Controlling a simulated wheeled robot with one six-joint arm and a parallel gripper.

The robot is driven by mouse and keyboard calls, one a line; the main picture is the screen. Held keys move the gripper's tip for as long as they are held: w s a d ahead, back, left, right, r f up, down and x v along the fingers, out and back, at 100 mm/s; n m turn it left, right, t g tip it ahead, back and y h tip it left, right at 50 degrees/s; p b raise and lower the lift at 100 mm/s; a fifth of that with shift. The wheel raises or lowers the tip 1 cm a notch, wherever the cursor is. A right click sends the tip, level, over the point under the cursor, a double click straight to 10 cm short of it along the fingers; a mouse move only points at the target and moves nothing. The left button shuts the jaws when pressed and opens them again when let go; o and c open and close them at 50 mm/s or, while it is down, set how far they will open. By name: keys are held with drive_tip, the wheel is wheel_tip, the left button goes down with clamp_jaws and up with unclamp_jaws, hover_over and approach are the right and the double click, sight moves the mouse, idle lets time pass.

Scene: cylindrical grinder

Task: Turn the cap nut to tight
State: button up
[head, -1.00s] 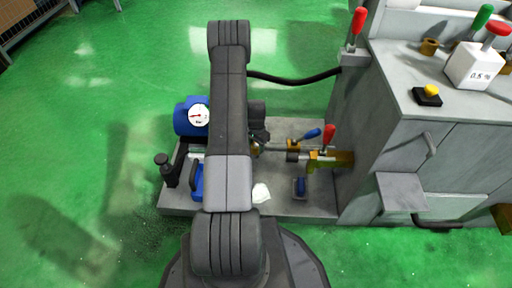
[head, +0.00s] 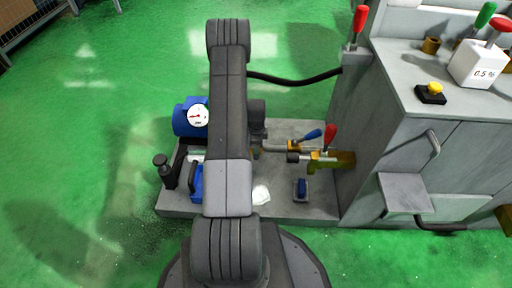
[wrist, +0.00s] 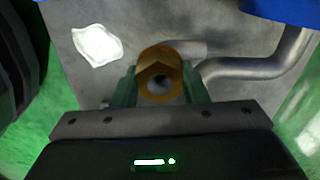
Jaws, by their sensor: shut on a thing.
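The cap nut (wrist: 160,72) is a brass hexagonal piece with a dark round hole facing the wrist camera. It sits at the centre of the wrist view. My gripper (wrist: 160,87) has one greenish finger on each side of the nut and is shut on it. The nut's far side and whatever it joins are hidden. In the head view my arm covers most of the gripper and the nut, so I cannot tell the nut's turn there.
A bent grey pipe (wrist: 245,68) runs right of the nut, and a white cloth (wrist: 97,45) lies on the grey base plate. In the head view, a blue pump with a gauge (head: 198,116), red and blue valve levers (head: 330,134) and the machine cabinet (head: 460,150) stand close by.

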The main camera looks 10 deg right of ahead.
drive_tip(key=shift+m, duration=0.6)
drive_tip(key=o, duration=1)
wheel_tip(320, 180, up, 14)
drive_tip(key=p, duration=0.4)
drive_tip(key=shift+p, duration=0.3)
drive_tip(key=shift+f, duration=0.15)
wheel_tip(320, 180, down, 14)
drive_tip(key=b, duration=0.4)
drive_tip(key=shift+b, duration=0.35)
drive_tip(key=shift+r, duration=0.2)
